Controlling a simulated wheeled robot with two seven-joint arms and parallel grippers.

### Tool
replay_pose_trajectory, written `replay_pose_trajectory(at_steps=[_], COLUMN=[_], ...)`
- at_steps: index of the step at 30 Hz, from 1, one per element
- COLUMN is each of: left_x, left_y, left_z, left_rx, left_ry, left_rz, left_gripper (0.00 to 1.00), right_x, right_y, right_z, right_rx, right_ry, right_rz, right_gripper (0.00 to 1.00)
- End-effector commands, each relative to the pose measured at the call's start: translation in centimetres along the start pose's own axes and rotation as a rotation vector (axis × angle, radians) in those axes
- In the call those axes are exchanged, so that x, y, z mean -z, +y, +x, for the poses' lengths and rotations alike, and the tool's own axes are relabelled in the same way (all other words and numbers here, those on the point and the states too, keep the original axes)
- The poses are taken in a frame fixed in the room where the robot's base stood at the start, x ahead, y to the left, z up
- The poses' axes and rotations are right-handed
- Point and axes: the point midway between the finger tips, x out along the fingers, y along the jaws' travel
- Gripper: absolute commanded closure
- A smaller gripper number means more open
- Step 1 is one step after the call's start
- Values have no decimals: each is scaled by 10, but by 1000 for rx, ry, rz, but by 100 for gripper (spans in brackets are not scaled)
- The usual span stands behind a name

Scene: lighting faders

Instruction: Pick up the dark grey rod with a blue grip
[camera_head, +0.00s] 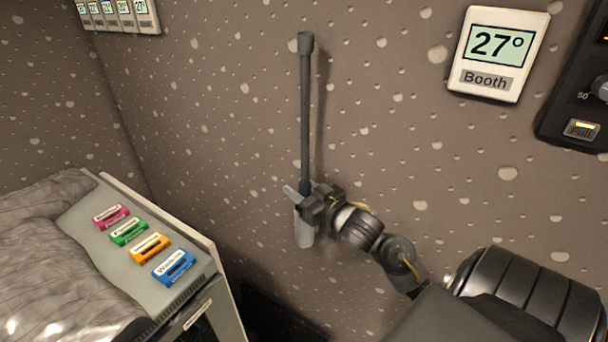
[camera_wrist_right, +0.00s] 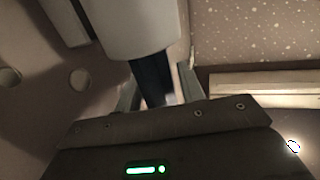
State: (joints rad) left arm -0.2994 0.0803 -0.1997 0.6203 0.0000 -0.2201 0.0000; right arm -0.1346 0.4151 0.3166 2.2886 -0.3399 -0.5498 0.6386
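The dark grey rod (camera_head: 305,110) stands upright against the speckled wall, with a knob at its top. Its lower end is at a light grey cylindrical holder (camera_head: 303,232). The blue grip (camera_head: 305,186) shows just above my right gripper (camera_head: 298,197), which reaches in from the right at the grip's height. In the right wrist view the dark blue grip (camera_wrist_right: 152,78) lies between the two fingers of that gripper (camera_wrist_right: 158,88). A narrow gap shows beside the right-hand finger, so it looks open around the grip. My left gripper is not in view.
A Booth thermostat (camera_head: 498,55) and a dark control panel (camera_head: 580,90) are on the wall at the right. The wall around the rod is clear.

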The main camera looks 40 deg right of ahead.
Motion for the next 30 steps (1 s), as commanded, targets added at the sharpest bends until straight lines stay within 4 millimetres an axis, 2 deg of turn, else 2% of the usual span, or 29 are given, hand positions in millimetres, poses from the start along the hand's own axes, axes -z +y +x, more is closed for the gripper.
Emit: replay_pose_trajectory(at_steps=[8, 17, 25, 30], left_x=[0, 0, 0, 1], left_y=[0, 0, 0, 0], left_z=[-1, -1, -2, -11], left_rx=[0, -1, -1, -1], left_ry=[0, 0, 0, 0], left_rz=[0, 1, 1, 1], left_gripper=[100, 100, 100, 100], right_x=[0, 0, 1, 10], right_y=[0, 0, 0, -1], right_z=[4, 4, 4, 4], right_rx=[0, 0, 0, 2], right_ry=[0, 0, 2, 2], right_rz=[-1, -1, 0, 0], right_gripper=[61, 99, 99, 99])
